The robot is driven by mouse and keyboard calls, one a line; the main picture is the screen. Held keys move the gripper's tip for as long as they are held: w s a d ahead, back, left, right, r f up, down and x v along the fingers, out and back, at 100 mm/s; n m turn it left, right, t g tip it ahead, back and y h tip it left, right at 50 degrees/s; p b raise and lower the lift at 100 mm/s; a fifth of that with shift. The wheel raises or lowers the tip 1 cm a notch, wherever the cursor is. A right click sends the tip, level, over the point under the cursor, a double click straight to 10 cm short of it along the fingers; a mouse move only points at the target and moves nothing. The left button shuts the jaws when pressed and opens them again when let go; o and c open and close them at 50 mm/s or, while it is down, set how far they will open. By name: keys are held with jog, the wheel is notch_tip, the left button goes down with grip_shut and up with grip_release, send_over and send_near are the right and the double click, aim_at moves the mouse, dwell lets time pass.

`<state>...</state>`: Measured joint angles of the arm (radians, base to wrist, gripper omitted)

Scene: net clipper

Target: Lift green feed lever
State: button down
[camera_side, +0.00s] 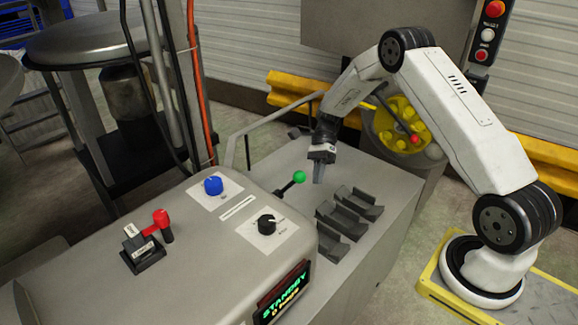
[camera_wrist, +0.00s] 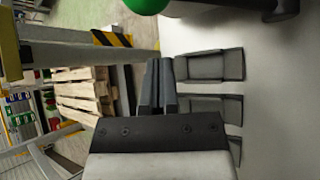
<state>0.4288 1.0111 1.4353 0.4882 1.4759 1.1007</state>
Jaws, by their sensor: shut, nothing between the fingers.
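The green feed lever has a green ball knob (camera_side: 299,177) on a short black arm (camera_side: 287,188) at the right side of the grey machine housing. It leans up and to the right. In the wrist view the green knob (camera_wrist: 147,5) is cut off by the top edge, beyond the fingertips. My gripper (camera_side: 319,181) points down just right of the knob in the side view, apart from it. In the wrist view my gripper (camera_wrist: 160,64) has its fingers together with nothing between them.
Dark trays (camera_side: 347,212) lie on the grey bench right of the lever. The housing (camera_side: 200,260) carries a blue knob (camera_side: 212,185), a black knob (camera_side: 266,224), a red-handled switch (camera_side: 161,219) and a display (camera_side: 284,292) reading STANDBY. A yellow-filled bin (camera_side: 395,115) stands behind my arm.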

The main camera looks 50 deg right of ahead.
jog(key=v, duration=0.8)
jog(key=shift+w, duration=0.2)
jog(key=shift+f, duration=0.1)
jog(key=shift+a, duration=0.1)
jog(key=s+a+r+n+t+h, duration=0.2)
jog(key=s+a+n+t+h, duration=0.1)
jog(key=s+a+n, duration=0.4)
jog(key=s+a+r+n+t+h, duration=0.2)
jog(key=s+a+n+t+h, duration=0.2)
jog(key=n, duration=0.9)
jog(key=s+a+h, duration=0.2)
jog(key=s+a, duration=0.2)
jog(key=s, duration=0.1)
jog(key=shift+s, duration=0.25)
